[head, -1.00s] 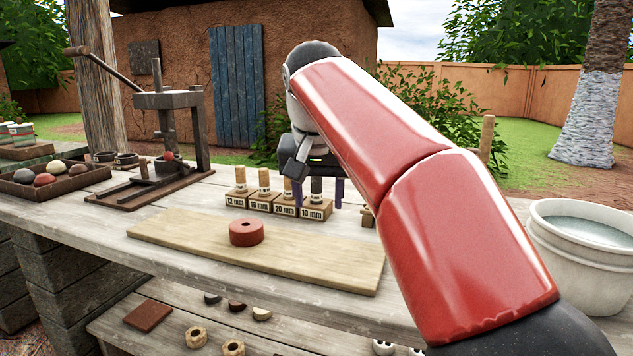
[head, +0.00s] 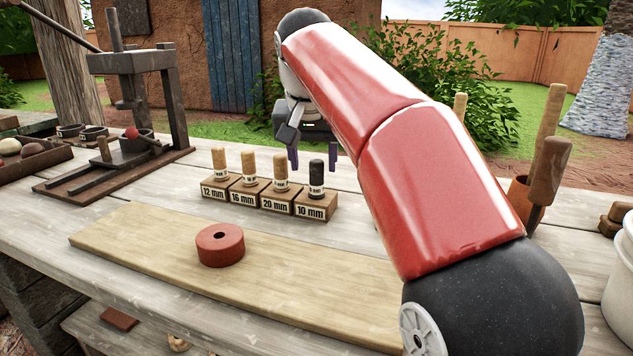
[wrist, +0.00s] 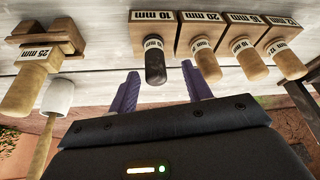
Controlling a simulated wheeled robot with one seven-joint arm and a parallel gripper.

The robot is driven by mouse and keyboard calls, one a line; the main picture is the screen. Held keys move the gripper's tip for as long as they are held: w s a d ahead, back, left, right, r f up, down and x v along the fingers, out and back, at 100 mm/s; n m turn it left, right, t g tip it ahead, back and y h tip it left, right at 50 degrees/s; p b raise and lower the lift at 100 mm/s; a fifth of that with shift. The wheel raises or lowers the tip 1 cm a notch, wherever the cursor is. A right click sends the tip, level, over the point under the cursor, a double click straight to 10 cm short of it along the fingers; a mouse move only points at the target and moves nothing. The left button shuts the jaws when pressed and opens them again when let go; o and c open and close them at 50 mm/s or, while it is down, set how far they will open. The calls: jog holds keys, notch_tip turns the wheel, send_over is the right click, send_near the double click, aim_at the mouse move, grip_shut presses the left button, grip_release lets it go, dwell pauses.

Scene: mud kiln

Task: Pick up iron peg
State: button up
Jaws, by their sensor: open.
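The iron peg (head: 317,180) is dark, near black, and stands upright in the wooden block labelled 10 mm (head: 314,208), at the right end of a row. It also shows in the wrist view (wrist: 155,64), upside down, just beyond and between my two fingers. My gripper (head: 312,158) is open, its purple fingers apart and empty. In the head view it hovers over the table at the 10 mm peg, slightly above and behind it. In the wrist view my gripper (wrist: 165,80) points towards the peg. I cannot tell if a finger touches it.
Tan pegs stand in blocks labelled 12 mm (head: 219,163), 16 mm (head: 249,167) and 20 mm (head: 281,172), close beside the iron peg. A red ring (head: 220,246) lies on a board (head: 150,246). A 25 mm block (wrist: 35,58) and a white-headed mallet (wrist: 57,97) show in the wrist view.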

aim_at(317, 174)
jog(key=x, duration=0.4)
jog(key=shift+d+f+b, duration=0.2)
jog(key=shift+d+b, duration=0.05)
jog(key=shift+b, duration=0.15)
jog(key=shift+c, duration=0.3)
grip_shut()
